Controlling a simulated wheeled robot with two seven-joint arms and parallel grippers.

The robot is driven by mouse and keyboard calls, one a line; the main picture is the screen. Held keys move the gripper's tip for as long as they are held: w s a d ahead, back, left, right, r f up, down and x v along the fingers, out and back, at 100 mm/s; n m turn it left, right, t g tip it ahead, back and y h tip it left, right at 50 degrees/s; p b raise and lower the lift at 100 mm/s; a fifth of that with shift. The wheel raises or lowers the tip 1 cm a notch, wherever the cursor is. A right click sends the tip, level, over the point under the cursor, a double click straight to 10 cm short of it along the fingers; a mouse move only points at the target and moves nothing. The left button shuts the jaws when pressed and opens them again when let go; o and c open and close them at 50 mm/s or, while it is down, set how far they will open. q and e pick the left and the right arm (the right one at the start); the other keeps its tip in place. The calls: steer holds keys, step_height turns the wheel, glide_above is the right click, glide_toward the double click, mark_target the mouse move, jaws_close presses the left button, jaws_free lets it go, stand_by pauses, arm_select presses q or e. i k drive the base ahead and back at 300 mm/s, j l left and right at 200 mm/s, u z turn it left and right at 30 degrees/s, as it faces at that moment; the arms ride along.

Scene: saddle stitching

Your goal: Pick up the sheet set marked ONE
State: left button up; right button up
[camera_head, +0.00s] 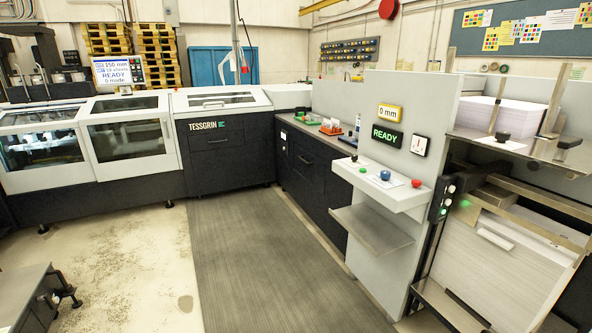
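No mark reading ONE can be made out in the head view. A stack of white sheets (487,114) lies on the upper shelf at the right, behind a metal bar. A larger pale stack (481,266) fills the lower bay at the right, with a white handle-like piece on its face. Whether either one is the sheet set marked ONE, I cannot tell. Neither of my grippers shows in this view.
A grey panel (452,102) at the right has a READY display (387,136) and a button ledge (370,190). Below it juts a metal tray (372,228). A long Tessgrin machine (229,155) stands behind. The grey floor mat (260,270) is clear.

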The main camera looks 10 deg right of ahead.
mark_target(327, 123)
steer(key=i+z, duration=0.1)
steer(key=i, duration=1.05)
steer(key=i+z, duration=0.15)
steer(key=i, duration=1)
steer(key=i+j+z, duration=0.25)
steer(key=i+z, duration=0.2)
steer(key=i+j+z, duration=0.85)
steer(key=j, duration=0.25)
steer(key=k+j+z, duration=0.2)
steer(key=k+j, duration=0.2)
steer(key=j, duration=0.25)
steer(key=k+j+z, duration=0.2)
steer(key=k+j, duration=0.25)
steer(key=j, duration=0.1)
